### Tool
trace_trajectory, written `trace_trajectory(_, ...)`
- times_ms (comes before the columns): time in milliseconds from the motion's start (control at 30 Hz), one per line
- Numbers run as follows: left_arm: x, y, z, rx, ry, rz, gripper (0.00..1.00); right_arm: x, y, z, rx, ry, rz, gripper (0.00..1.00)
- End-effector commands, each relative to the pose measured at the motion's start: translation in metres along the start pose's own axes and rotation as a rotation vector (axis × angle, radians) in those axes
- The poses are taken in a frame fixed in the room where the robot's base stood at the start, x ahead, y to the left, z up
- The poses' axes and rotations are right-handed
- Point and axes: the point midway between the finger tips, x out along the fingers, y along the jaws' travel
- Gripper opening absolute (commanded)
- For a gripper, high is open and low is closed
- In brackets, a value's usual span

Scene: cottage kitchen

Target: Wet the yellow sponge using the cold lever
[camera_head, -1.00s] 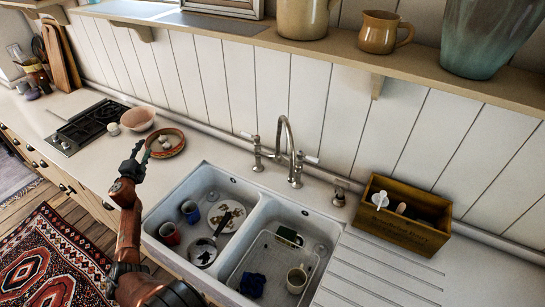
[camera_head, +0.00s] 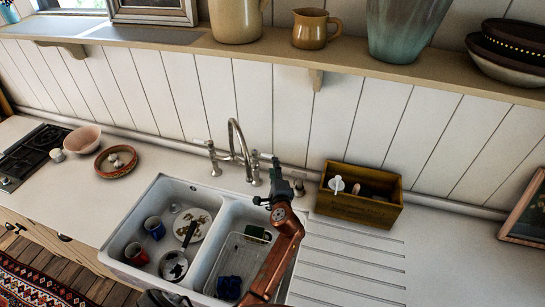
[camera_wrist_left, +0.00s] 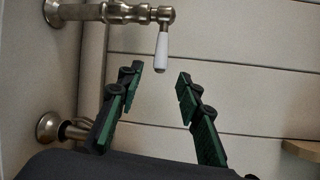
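The bridge tap (camera_head: 236,135) stands behind the double sink (camera_head: 112,262), with a lever at each side. My left gripper (camera_head: 265,158) is raised at the tap's right side, over the back of the right basin. In the left wrist view, my left gripper (camera_wrist_left: 160,75) is open and empty. A white-handled lever (camera_wrist_left: 162,52) hangs just beyond and between its fingertips, apart from both. A dark green item (camera_head: 257,232) lies in the right basin; I cannot tell whether it is the sponge. No clearly yellow sponge shows. My right gripper is not in view.
The left basin holds a red mug (camera_head: 136,254), a blue mug (camera_head: 155,228), a plate and a pan. A blue cloth (camera_head: 229,288) lies in the right basin. A wooden box (camera_head: 358,207) stands right of the tap. The shelf (camera_head: 390,72) overhangs behind.

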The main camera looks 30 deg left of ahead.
Motion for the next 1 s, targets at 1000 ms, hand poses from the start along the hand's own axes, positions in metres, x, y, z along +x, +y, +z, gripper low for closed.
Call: trace_trajectory(1000,0.075,-0.001,-0.001,0.0,0.001,0.0,0.26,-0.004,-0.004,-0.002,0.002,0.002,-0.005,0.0)
